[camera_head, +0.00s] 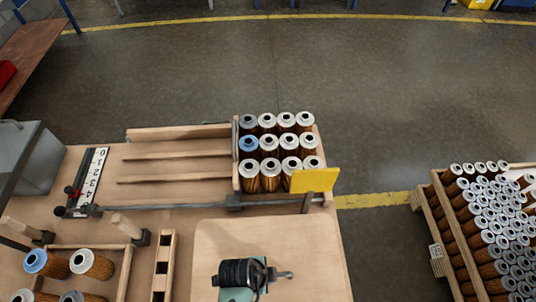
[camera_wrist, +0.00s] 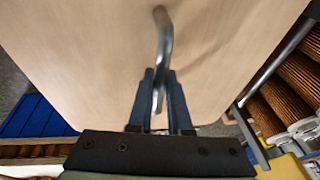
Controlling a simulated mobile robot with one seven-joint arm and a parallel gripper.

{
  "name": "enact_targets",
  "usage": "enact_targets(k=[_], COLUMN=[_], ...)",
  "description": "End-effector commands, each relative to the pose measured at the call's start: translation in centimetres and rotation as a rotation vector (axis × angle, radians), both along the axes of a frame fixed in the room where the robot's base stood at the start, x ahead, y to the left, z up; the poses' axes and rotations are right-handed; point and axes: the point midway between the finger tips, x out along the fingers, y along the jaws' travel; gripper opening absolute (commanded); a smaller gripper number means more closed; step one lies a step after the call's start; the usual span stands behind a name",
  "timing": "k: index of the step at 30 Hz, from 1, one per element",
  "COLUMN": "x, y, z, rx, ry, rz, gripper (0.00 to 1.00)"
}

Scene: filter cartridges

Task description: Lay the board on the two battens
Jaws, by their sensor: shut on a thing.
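The board (camera_head: 270,235) is a pale wooden panel with rounded corners, in the lower middle of the head view. My gripper (camera_head: 274,275) is over it, shut on its metal handle. The wrist view shows the fingers (camera_wrist: 160,85) closed around the bent handle (camera_wrist: 163,40), with the board's face (camera_wrist: 90,50) filling the upper picture. The board appears to be above the table; its height is hard to tell. The two battens, a back batten (camera_head: 180,155) and a front batten (camera_head: 175,179), lie bare and roughly parallel on the table, behind and left of the board.
A wooden tray (camera_head: 236,170) of filter cartridges stands right of the battens, with a yellow plate (camera_head: 315,180) at its front corner. A numbered strip (camera_head: 92,178) lies left of the battens. A slotted wooden block (camera_head: 163,265) and another cartridge tray (camera_head: 124,275) are left of the board.

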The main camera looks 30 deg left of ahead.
Motion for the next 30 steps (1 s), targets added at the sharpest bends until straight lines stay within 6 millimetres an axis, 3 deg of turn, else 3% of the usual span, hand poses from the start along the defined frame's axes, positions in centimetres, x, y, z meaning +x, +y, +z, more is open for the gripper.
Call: enact_targets(k=[27, 28, 30], x=[0.2, 0.2, 0.2], y=[0.1, 0.1, 0.0], z=[-2.4, -2.2, -2.2], rx=[0.002, 0.002, 0.001], ry=[-0.006, -0.006, -0.005], rz=[0.0, 0.0, 0.0], gripper=[0.0, 0.22, 0.35])
